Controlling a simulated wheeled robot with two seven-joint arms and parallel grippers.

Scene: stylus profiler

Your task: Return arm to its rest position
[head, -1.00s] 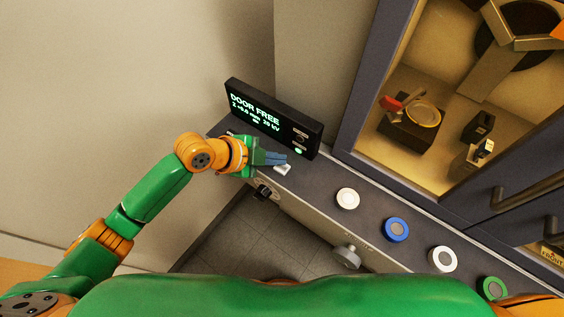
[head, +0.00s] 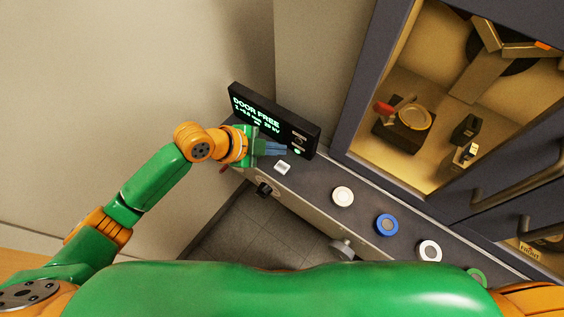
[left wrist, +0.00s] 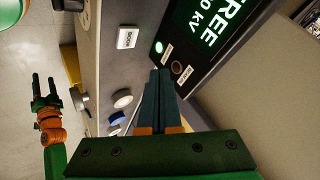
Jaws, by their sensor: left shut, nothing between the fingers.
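My left gripper (head: 284,149) is shut and empty. It hovers over the far left end of the grey console ledge (head: 312,182), in front of the display box (head: 270,117) that reads "DOOR FREE". A small white labelled tile (head: 282,168) lies just beside the fingers, apart from them. In the left wrist view the closed blue-grey fingers (left wrist: 160,75) point toward the display's lower edge, near a lit green button (left wrist: 159,47). The white tile (left wrist: 127,38) is left of them. My right gripper (left wrist: 44,84) shows small at the left of that view, its fingers apart.
White (head: 342,196), blue (head: 387,224) and further round buttons run along the ledge. Knobs (head: 342,249) stick out of its front. Right stands a dark-framed cabinet (head: 352,125) with an open view of a stage (head: 402,134) inside and handles (head: 515,185). Floor (head: 240,232) is clear below.

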